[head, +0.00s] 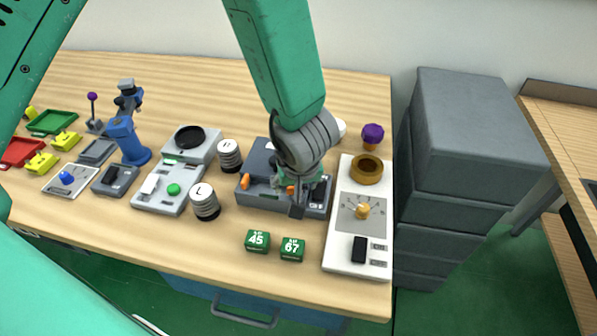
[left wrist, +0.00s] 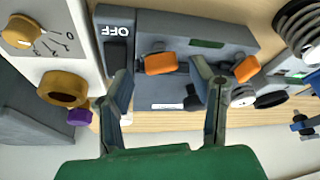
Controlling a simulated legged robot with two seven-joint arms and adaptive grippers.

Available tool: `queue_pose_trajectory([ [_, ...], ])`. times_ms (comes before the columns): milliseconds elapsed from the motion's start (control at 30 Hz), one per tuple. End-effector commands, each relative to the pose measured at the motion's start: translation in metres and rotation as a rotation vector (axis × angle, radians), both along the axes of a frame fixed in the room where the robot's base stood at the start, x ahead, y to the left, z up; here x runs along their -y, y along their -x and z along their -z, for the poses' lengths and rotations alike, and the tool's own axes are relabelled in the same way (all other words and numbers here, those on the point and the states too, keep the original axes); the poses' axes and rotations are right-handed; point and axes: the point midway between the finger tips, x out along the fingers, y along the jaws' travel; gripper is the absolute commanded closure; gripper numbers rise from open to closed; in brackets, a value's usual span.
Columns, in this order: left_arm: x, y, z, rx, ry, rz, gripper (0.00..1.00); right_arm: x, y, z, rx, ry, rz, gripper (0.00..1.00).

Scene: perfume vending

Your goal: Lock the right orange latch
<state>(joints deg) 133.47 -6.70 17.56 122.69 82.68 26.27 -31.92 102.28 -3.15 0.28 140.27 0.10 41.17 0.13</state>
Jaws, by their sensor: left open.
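The grey case (head: 262,199) stands on the table with two orange latches on its front side. The left orange latch (head: 245,182) is in clear view and stands upright. The right orange latch (head: 291,190) is partly covered by my left gripper (head: 288,197). In the left wrist view the picture is turned over, so the right latch (left wrist: 160,63) lies left of the other latch (left wrist: 246,68). My left gripper (left wrist: 163,82) is open, its fingers on either side of the right latch. I cannot tell whether they touch it. My right gripper is not in view.
A white panel (head: 343,254) with a dial and a black switch stands close to the right of the case. Round weights (head: 205,202) stand left. Grey boxes (head: 466,130) rise beyond the table's right edge.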

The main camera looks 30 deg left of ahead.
Motion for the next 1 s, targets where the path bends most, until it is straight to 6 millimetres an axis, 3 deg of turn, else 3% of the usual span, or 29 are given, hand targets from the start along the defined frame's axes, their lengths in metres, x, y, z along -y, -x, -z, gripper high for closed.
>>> queue_pose_trajectory([
  [300,0.017,0.019,-0.063,0.004,0.004,0.0,0.5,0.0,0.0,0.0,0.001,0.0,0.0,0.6],
  [500,0.024,0.027,-0.088,0.001,0.003,0.001,0.5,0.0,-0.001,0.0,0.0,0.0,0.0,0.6],
  [1000,0.029,0.028,-0.094,0.001,0.0,0.003,0.5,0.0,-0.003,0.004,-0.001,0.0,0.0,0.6],
])
